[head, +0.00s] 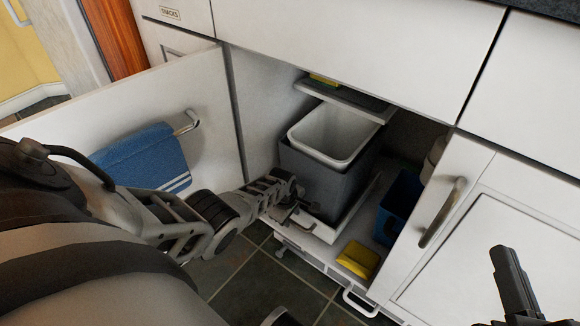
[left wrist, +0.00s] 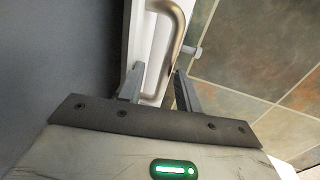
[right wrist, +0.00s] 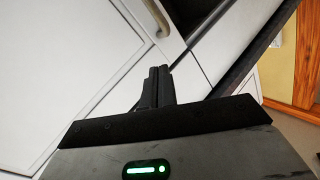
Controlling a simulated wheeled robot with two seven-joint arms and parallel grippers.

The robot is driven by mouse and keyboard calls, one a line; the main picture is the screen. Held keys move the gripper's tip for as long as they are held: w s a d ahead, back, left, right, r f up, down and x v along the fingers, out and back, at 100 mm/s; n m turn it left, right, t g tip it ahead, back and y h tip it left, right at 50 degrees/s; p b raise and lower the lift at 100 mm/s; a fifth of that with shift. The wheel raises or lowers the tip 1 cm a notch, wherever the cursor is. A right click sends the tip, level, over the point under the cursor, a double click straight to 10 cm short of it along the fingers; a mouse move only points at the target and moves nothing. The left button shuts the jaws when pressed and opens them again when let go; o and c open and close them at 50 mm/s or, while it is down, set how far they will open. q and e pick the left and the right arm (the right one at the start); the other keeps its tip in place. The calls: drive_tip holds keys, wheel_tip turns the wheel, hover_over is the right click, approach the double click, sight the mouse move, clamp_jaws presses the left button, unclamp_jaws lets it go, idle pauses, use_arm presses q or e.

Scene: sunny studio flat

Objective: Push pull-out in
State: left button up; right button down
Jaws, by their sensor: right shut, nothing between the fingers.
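The bin pull-out (head: 316,228) stands partly out of the open cabinet, carrying a dark grey bin with a white liner (head: 335,133). A metal bow handle sits on its front; it shows in the left wrist view (left wrist: 176,48). My left gripper (head: 292,200) is at this front, its fingers apart with the handle's near end between them; contact cannot be told. My right gripper (head: 500,252) is shut and empty before the closed right door.
The open left door (head: 215,100) carries a blue towel (head: 140,158) on a rail. The closed right door (head: 500,235) has a bar handle (head: 442,212). A small shelf (head: 345,98) hangs above the bin. The tiled floor (head: 245,275) in front is clear.

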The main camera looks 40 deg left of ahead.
use_arm(q)
drive_tip(key=shift+s, duration=0.1)
